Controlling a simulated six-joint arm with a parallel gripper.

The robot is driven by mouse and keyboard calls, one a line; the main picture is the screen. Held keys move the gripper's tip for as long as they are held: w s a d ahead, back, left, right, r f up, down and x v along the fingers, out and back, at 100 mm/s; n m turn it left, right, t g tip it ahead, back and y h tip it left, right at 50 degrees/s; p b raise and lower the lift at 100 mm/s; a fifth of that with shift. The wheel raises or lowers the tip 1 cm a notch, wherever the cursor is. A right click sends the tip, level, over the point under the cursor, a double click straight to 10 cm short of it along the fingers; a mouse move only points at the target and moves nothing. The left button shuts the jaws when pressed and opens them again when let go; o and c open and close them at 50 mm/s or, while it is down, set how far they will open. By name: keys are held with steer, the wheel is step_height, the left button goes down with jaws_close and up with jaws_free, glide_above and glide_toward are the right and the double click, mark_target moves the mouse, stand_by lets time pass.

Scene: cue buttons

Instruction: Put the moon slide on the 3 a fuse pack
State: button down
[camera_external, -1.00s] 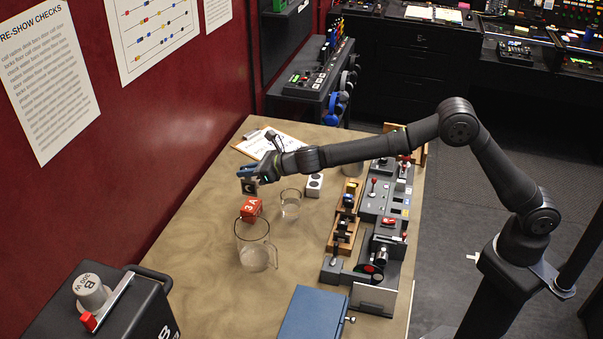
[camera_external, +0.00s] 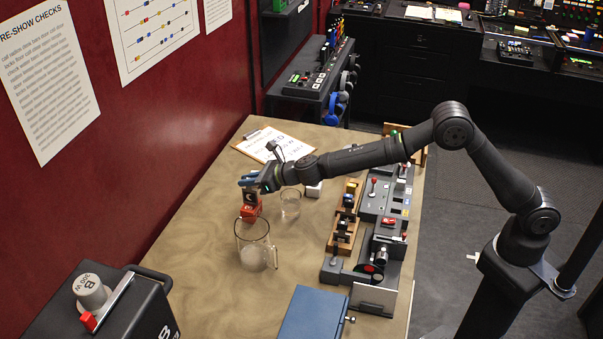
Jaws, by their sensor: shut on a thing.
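My gripper (camera_external: 249,184) is shut on the moon slide (camera_external: 250,198), a small dark block with a pale crescent mark on its face. The red 3 A fuse pack (camera_external: 250,212) stands on the table directly below the slide in the picture. The slide overlaps the top of the fuse pack in this view. I cannot tell whether the two touch or a small gap is left.
A glass jug (camera_external: 254,250) stands close in front of the fuse pack. A drinking glass (camera_external: 290,207) is just to its right, and a white block (camera_external: 314,188) lies behind that glass. A clipboard (camera_external: 272,145) lies at the back. Control panels (camera_external: 384,200) line the right side.

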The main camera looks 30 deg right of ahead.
steer(key=c, duration=1.4)
jaws_free()
steer(key=shift+f, duration=0.1)
steer(key=v, duration=1.2)
steer(key=shift+w, duration=0.1)
steer(key=x, duration=1.1)
steer(key=shift+w+a, duration=0.2)
steer(key=shift+a, duration=0.1)
steer(key=shift+f, duration=0.25)
steer(key=shift+r, duration=0.1)
